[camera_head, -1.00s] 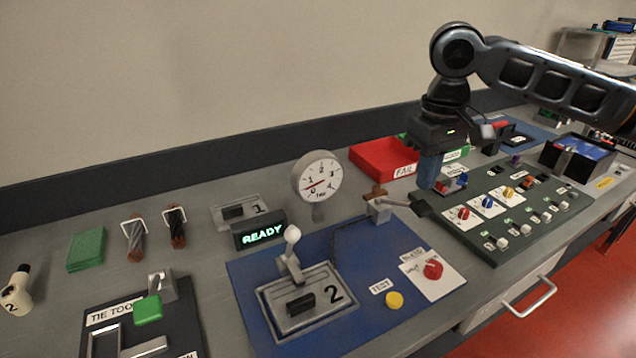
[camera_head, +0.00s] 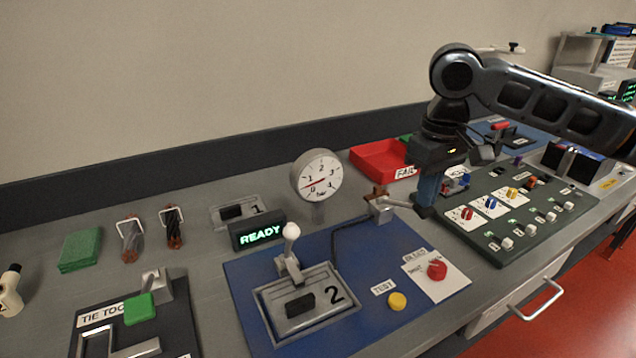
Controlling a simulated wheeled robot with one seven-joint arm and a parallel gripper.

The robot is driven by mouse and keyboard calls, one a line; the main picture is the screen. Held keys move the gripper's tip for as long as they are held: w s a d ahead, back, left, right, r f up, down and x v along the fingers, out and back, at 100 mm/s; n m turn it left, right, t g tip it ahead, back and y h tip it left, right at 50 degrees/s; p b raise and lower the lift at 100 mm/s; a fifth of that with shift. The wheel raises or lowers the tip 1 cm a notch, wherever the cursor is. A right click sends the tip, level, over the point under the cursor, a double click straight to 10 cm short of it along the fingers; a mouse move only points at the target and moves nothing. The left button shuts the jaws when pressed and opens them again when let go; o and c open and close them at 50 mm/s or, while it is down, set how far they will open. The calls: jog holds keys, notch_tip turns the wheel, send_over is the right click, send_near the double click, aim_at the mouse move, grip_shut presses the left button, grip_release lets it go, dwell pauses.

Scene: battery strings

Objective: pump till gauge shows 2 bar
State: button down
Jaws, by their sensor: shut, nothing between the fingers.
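The round white gauge (camera_head: 317,178) stands on a short post behind the blue mat. Its red needle points left, low on the scale between 0 and 1. A small metal device with a brown top (camera_head: 379,203) stands right of the gauge, at the back of the mat. A grey lever (camera_head: 403,204) reaches right from it. My gripper (camera_head: 426,203) is shut and points down at the lever's right end. Whether it touches the lever is unclear. A white-knobbed lever (camera_head: 290,245) stands upright on the plate marked 2 (camera_head: 335,316).
A lit READY display (camera_head: 258,233) stands left of the gauge. A red FAIL tray (camera_head: 375,160) lies behind my gripper. A green panel with several knobs (camera_head: 480,245) is just right of it. A yellow TEST button (camera_head: 397,301) and a red knob (camera_head: 437,270) are in front.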

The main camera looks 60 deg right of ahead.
aim_at(425, 212)
jog(key=shift+s+a+f+b, duration=0.1)
jog(key=shift+f+b, duration=0.75)
jog(key=shift+f, duration=0.4)
jog(key=shift+s+f+b, duration=0.1)
jog(key=shift+f+b, duration=0.7)
jog(key=shift+f, duration=0.45)
jog(key=shift+r, duration=0.1)
jog(key=r+p, duration=0.6)
jog(key=w+r+p, duration=0.1)
jog(key=r+p, duration=0.2)
jog(key=r, duration=0.1)
jog(key=shift+d, duration=0.25)
jog(key=shift+f, duration=0.15)
jog(key=shift+s+a+f+b, duration=0.1)
jog(key=shift+s+f+b, duration=0.1)
jog(key=shift+f+b, duration=1.3)
jog(key=shift+s+a+f+b, duration=0.15)
jog(key=shift+f+b, duration=0.85)
jog(key=shift+f, duration=0.85)
jog(key=shift+s+a+f+b, duration=0.1)
jog(key=shift+s+f+b, duration=0.1)
jog(key=shift+f+b, duration=1.3)
jog(key=shift+d+p, duration=0.1)
jog(key=shift+p, duration=0.25)
